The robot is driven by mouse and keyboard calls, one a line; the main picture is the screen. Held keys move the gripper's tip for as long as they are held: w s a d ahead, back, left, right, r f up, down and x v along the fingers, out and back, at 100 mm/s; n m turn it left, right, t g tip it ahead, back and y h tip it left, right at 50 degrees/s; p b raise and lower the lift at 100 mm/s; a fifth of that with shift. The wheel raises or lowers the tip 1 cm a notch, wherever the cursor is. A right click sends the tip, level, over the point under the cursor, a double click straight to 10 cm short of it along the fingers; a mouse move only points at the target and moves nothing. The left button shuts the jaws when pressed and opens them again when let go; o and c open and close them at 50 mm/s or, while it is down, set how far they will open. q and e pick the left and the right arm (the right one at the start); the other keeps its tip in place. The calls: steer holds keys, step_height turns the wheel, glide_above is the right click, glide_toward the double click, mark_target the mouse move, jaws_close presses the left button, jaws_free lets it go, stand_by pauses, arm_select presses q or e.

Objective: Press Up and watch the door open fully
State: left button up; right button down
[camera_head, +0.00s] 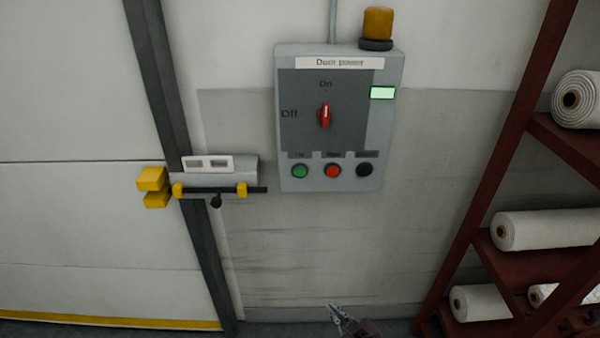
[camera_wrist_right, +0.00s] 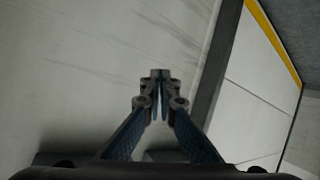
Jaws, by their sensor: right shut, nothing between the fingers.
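A grey control box (camera_head: 396,130) labelled "Door power" hangs on the wall. Its red rotary switch (camera_head: 325,115) points up at "On". A small panel (camera_head: 382,93) on it is lit pale green. Below the switch are a green button (camera_head: 300,171), a red button (camera_head: 333,170) and a black button (camera_head: 364,170); their labels are too small to read surely. The white door (camera_head: 80,220) at the left is down, its yellow bottom edge near the floor. My right gripper (camera_head: 335,308) is low, well below the box, shut and empty; it also shows in the right wrist view (camera_wrist_right: 160,75). My left gripper is out of view.
A bolt latch (camera_head: 220,190) with yellow brackets sits beside the door's dark frame (camera_head: 165,110). An amber lamp (camera_head: 378,24) tops the box. A red-brown rack (camera_head: 500,150) with white rolls (camera_head: 545,230) stands at the right. The wall before the box is clear.

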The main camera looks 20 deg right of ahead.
mark_target(300, 171)
steer(key=w+a+r+n+t+y, duration=0.2)
steer(key=w+r, duration=0.1)
steer(key=r, duration=0.9)
steer(key=w+a+r+n+t+y, duration=0.2)
steer(key=w+r+y, duration=0.1)
steer(key=r, duration=0.9)
steer(key=w+a+r+n+t+y, duration=0.2)
steer(key=w+a+r, duration=0.1)
steer(key=r, duration=0.9)
steer(key=shift+w+r+y, duration=0.25)
steer(key=shift+r+y, duration=0.05)
steer(key=shift+y, duration=0.1)
steer(key=shift+w+d, duration=0.1)
steer(key=shift+w+d+f+b, duration=0.1)
steer(key=shift+w+d+b, duration=0.3)
steer(key=shift+w+b, duration=0.7)
steer(key=shift+w+d+r+b, duration=0.1)
steer(key=shift+w+d+b, duration=0.35)
steer(key=shift+w, duration=1.25)
steer(key=shift+w+d+f+b, duration=0.1)
steer(key=shift+w+d+b, duration=0.25)
steer(key=shift+w+b, duration=0.75)
steer(key=shift+w+p, duration=0.25)
steer(key=shift+p, duration=0.1)
steer(key=shift+w, duration=0.15)
